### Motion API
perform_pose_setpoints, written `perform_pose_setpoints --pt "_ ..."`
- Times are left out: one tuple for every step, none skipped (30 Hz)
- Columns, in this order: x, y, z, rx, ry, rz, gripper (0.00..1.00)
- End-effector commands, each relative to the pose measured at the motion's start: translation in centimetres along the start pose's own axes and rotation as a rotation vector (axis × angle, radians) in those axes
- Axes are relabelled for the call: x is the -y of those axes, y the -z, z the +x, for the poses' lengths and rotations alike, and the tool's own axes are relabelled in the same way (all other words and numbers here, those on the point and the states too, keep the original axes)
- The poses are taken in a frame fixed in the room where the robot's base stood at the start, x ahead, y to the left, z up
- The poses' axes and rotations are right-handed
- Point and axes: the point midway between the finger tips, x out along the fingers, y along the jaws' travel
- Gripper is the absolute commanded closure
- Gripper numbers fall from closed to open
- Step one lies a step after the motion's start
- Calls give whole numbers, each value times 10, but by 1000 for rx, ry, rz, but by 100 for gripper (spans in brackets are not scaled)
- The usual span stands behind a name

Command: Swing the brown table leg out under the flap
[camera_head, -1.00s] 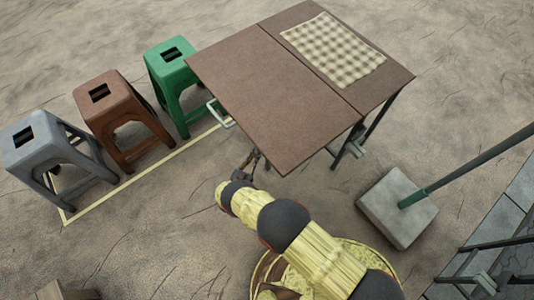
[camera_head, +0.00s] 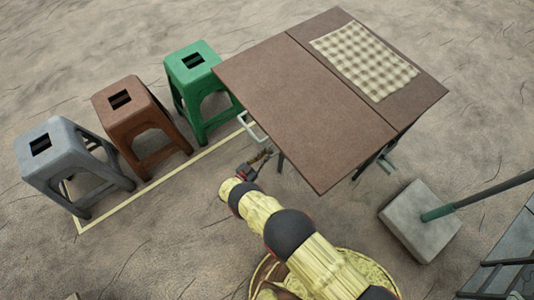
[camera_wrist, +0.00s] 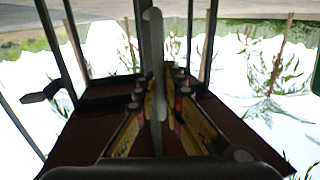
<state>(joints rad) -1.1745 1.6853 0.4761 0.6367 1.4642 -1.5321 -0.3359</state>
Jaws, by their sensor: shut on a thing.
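The brown table (camera_head: 425,95) has a flap (camera_head: 300,110) on its left half, which looks level with the fixed top. A pale looped handle (camera_head: 252,127) sticks out at the flap's left edge. A thin dark leg (camera_head: 280,163) shows below the flap's near-left edge. My gripper (camera_head: 266,155) is low, just outside that edge, beside the leg. In the wrist view my gripper (camera_wrist: 158,85) is shut on a long pale-grey bar (camera_wrist: 154,50) standing between the fingers. Whether this bar is the table leg is hard to tell, and its lower end is hidden.
A grey stool (camera_head: 62,150), a brown stool (camera_head: 130,105) and a green stool (camera_head: 195,75) stand left along a pale floor line (camera_head: 160,182). A checked cloth (camera_head: 365,55) lies on the fixed top. A grey block with a pole (camera_head: 420,220) stands right.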

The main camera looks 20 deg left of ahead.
Motion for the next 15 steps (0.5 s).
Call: perform_pose_setpoints --pt "-3 -2 2 2 -5 -2 100" --pt "-3 -2 2 2 -6 -2 100" --pt "-3 -2 2 2 -6 -2 89" --pt "-3 -2 2 2 -6 -2 87" --pt "-3 -1 2 1 -5 -2 85" --pt "-3 -1 2 1 -5 -2 83" --pt "-3 -1 2 1 -5 -1 81" --pt "-2 -1 2 1 -4 -1 80" --pt "-2 -1 2 1 -4 -1 77" --pt "-2 -1 2 0 -4 -1 76" --pt "-2 0 2 0 -4 -1 74" --pt "-2 0 2 0 -3 -1 74" --pt "-2 0 2 0 -3 0 74" --pt "-1 0 1 0 -3 0 74" --pt "-1 0 1 0 -3 0 74"
